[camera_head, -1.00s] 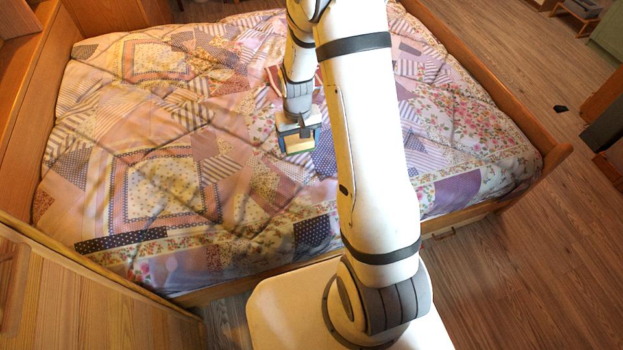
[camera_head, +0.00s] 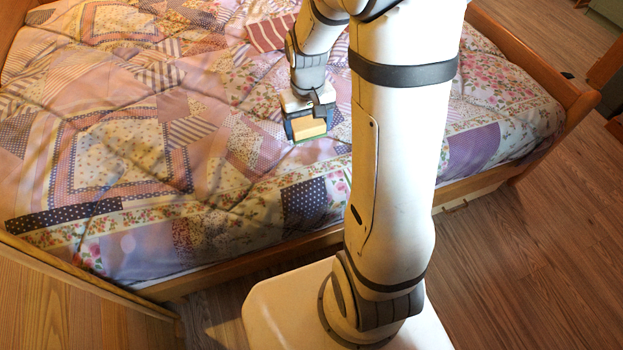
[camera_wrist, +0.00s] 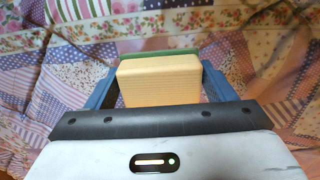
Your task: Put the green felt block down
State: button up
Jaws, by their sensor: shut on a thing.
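The green felt block is a pale wooden block (camera_head: 310,129) with a green layer. In the wrist view its wooden face (camera_wrist: 160,82) is toward the camera, and the green felt (camera_wrist: 158,53) shows along its far edge. My gripper (camera_head: 306,127) is shut on it, with blue fingers on both sides. The block is over the patchwork bedspread (camera_head: 225,185), toward the near side of the bed. I cannot tell whether it touches the cloth. Its underside is hidden.
The bedspread around the block is largely clear, with soft folds. A red striped cushion or cloth (camera_head: 268,35) lies behind my wrist. The wooden bed frame (camera_head: 255,262) runs along the near side. Wooden floor (camera_head: 505,270) is open at the right.

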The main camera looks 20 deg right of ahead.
aim_at(312, 137)
jog(key=shift+s+d+f+b, duration=0.15)
jog(key=shift+s+f+b, duration=0.2)
jog(key=shift+f+b, duration=0.3)
jog(key=shift+s+d+f+b, duration=0.1)
jog(key=shift+s+f+b, duration=0.2)
jog(key=shift+f+b, duration=0.25)
jog(key=shift+s+f+b, duration=0.1)
jog(key=shift+f+b, duration=0.3)
jog(key=shift+f, duration=0.05)
notch_tip(312, 137, down, 9)
jog(key=b, duration=0.3)
jog(key=shift+b, duration=0.4)
